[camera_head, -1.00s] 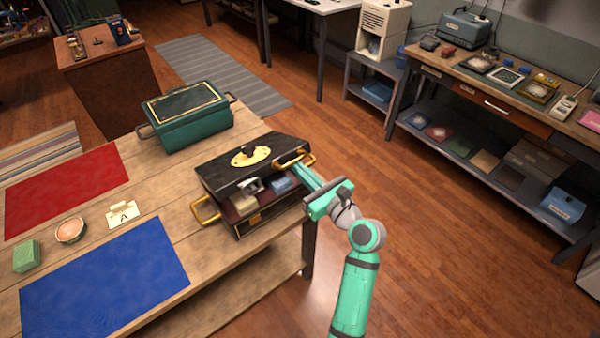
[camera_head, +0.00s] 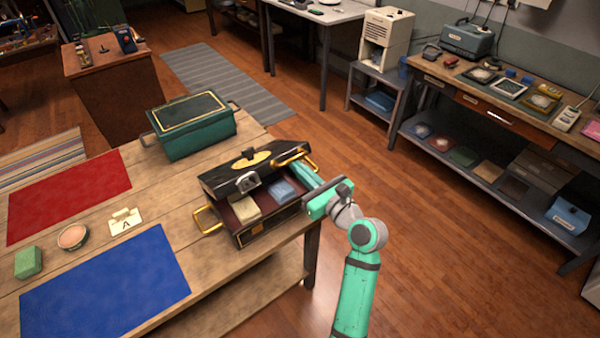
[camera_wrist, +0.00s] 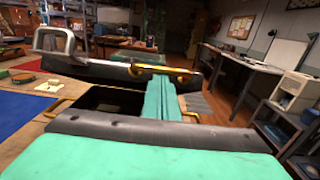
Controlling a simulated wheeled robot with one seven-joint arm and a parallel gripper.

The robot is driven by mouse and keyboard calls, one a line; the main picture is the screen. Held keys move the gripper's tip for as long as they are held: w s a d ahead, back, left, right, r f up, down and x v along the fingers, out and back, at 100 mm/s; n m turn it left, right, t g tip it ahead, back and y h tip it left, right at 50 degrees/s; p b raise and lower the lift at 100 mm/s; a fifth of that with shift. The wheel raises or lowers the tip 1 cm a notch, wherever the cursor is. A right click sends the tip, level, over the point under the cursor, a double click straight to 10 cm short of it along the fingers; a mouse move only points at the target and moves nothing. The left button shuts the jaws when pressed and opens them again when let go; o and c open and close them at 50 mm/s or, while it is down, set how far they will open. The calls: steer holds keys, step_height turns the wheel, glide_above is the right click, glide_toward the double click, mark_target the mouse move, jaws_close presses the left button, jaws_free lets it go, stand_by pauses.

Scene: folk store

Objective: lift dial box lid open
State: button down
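The black dial box (camera_head: 268,234) stands near the right edge of the wooden table, with gold side handles and a dark red inside. Its lid (camera_head: 222,181), with a gold oval plate, is raised and tilted back; it also shows in the wrist view (camera_wrist: 95,69). A cream block (camera_head: 245,210) and a blue block (camera_head: 281,191) lie inside. My gripper (camera_head: 301,170) reaches in from the right, with its fingers at the raised lid's right end. In the wrist view its fingers (camera_wrist: 160,82) lie together under the lid's edge; exact contact at the tips is hidden.
A green box (camera_head: 193,135) stands behind on the table. A red mat (camera_head: 70,195), a blue mat (camera_head: 105,285), a card marked A (camera_head: 125,222), a round tin (camera_head: 73,237) and a green block (camera_head: 28,262) lie to the left. Floor right of the table is clear.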

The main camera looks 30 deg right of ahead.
steer(key=shift+w+r, duration=0.1)
steer(key=shift+r, duration=0.05)
steer(key=shift+w+r, duration=0.35)
steer(key=shift+r, duration=0.2)
steer(key=shift+w+r, duration=0.3)
steer(key=shift+r, duration=0.2)
stand_by(0.6)
steer(key=shift+s+a, duration=0.1)
steer(key=shift+s, duration=0.05)
steer(key=shift+s+d, duration=0.2)
steer(key=shift+s, duration=0.8)
steer(key=shift+s+d, duration=0.15)
steer(key=shift+s, duration=0.8)
steer(key=s, duration=0.6)
steer(key=shift+s+d, duration=0.15)
steer(key=shift+s, duration=0.25)
